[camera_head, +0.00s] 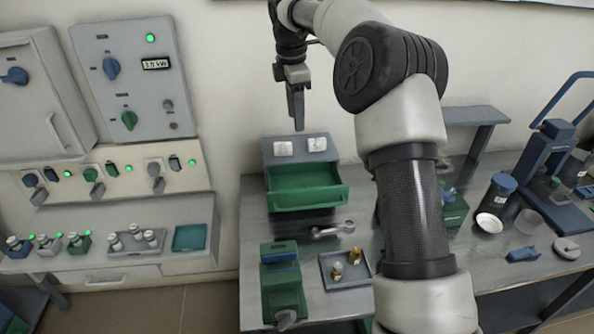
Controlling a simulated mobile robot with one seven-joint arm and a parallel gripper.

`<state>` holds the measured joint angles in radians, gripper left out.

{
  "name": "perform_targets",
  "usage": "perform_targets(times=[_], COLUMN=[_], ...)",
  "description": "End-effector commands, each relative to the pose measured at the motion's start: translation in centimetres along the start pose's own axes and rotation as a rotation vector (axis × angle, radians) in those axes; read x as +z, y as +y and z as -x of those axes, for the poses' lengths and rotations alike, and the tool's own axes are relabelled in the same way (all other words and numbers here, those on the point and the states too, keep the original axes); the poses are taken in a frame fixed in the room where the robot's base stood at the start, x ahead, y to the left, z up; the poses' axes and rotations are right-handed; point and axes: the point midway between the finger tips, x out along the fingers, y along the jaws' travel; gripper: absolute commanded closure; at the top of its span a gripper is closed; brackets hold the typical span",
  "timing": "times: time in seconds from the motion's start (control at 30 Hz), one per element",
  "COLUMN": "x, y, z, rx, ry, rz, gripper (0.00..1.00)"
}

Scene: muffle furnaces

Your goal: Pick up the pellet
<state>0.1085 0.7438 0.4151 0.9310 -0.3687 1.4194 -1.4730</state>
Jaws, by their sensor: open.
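My gripper (297,108) is open and empty, pointing down in the air in front of the wall. In the picture it is just above a grey box with an open green drawer (305,197). I cannot make out a pellet for certain. Two small brass-coloured pieces stand apart in a small grey tray (333,285) on the bench, below the drawer box in the picture. One brass piece (337,271) is at the left and the other (354,256) at the right. My gripper is well away from both. The drawer looks empty.
A wrench-like grey tool (332,230) lies between drawer and tray. A green vice-like device (282,285) stands left of the tray. My arm hides part of the bench (250,225). Cups and a blue-grey press (547,165) are at the right. Control panels (135,75) are at the left.

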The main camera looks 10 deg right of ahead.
Motion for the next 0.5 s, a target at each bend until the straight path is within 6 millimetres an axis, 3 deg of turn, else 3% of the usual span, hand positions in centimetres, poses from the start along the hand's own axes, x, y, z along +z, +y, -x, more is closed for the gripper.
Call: perform_targets(times=[0.03, 0.2, 0.5], x=[0.5, 2.3, 3.2], y=[1.1, 2.7, 2.6], z=[-2.7, -8.4, -13.3], rx=[-0.024, -0.070, -0.094], ry=[0.021, 0.070, 0.096], rz=[0.052, 0.194, 0.262], gripper=[0.58, 0.58, 0.58])
